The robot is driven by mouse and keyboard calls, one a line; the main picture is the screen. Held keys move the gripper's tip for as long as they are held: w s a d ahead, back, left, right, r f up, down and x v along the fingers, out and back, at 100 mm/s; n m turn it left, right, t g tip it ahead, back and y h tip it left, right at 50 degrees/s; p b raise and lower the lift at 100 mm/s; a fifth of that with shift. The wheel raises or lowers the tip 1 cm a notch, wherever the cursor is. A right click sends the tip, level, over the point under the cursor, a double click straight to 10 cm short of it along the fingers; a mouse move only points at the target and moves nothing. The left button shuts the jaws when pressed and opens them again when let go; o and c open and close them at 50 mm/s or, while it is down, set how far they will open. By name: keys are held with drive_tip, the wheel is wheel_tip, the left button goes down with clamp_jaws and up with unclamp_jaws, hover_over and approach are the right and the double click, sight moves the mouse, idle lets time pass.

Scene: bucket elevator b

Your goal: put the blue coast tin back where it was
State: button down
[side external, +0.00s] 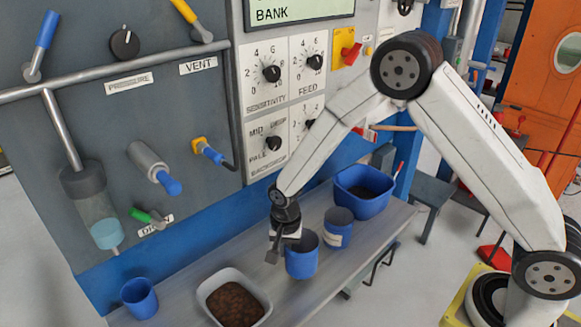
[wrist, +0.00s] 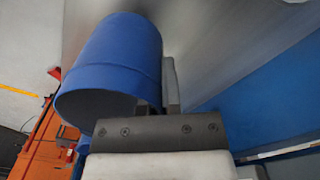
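A plain blue tin (side external: 302,262) is at my gripper (side external: 281,251), over the shelf's middle. In the wrist view the tin (wrist: 115,60) fills the upper left, its mouth toward the camera. The fingers (wrist: 160,100) look closed on its wall near the rim, one outside and one at the mouth. I cannot tell whether its base touches the shelf. Another blue tin with a pale label (side external: 338,228) stands just behind it to the right. A blue cup (side external: 139,298) stands at the left end. No readable name shows on any of them.
A pale tray (side external: 262,285) of brown granules sits left of my gripper on the grey shelf (side external: 187,292). A blue tub (side external: 362,206) of dark material stands at the back right. The panel (side external: 140,90) with knobs and valves rises behind the shelf.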

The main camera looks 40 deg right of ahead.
drive_tip(key=shift+w+f, duration=0.3)
drive_tip(key=shift+f, duration=1.55)
drive_tip(key=shift+f, duration=0.15)
drive_tip(key=c, duration=0.8)
unclamp_jaws()
drive_tip(key=shift+r, duration=6.2)
drive_tip(key=shift+s, duration=0.1)
